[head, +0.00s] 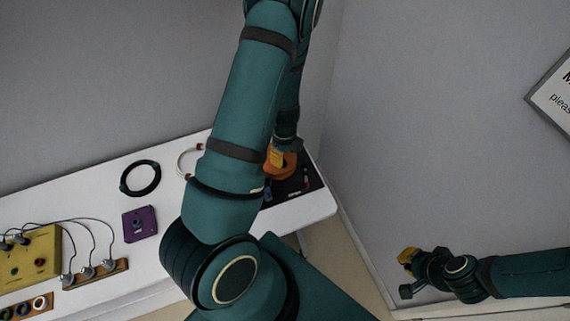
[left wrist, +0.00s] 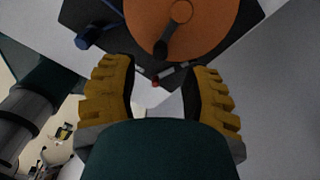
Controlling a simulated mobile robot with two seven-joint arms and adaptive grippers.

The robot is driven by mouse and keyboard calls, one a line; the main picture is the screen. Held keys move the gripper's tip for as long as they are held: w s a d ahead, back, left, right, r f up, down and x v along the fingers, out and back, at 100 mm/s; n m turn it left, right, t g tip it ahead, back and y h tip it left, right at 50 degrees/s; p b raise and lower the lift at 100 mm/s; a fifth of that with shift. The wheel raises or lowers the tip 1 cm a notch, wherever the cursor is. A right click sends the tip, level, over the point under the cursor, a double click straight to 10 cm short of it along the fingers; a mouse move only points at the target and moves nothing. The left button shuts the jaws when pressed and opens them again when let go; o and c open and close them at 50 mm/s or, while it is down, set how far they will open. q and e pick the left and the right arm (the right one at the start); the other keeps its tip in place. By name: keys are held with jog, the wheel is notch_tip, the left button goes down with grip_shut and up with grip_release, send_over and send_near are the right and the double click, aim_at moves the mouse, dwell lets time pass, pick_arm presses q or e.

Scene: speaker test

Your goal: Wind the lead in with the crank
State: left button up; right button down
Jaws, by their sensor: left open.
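An orange reel (head: 289,168) sits at the right end of the white table, partly hidden by my left arm and gripper. In the left wrist view the reel is a round orange disc (left wrist: 205,22) on a black base (left wrist: 122,58), with a dark crank handle (left wrist: 166,43) on its face. My left gripper (left wrist: 160,82) is open, its yellow fingers apart on either side below the handle, with nothing seen between them; it also shows in the head view (head: 277,157). I cannot make out the lead for certain. My right gripper (head: 406,274) is far right, away from the table; its jaws are unclear.
A blue part (left wrist: 96,36) is on the base's left. A black cable coil (head: 141,179), a pale coil with red ends (head: 181,160), a purple box (head: 140,224) and a yellow box with cables (head: 28,262) lie on the table (head: 100,192). A wall stands behind.

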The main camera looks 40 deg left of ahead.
aim_at(284, 161)
pick_arm(q)
notch_tip(284, 161, down, 6)
jog(key=shift+r+b, duration=0.15)
jog(key=shift+b, duration=0.2)
jog(key=shift+o, duration=0.2)
grip_shut()
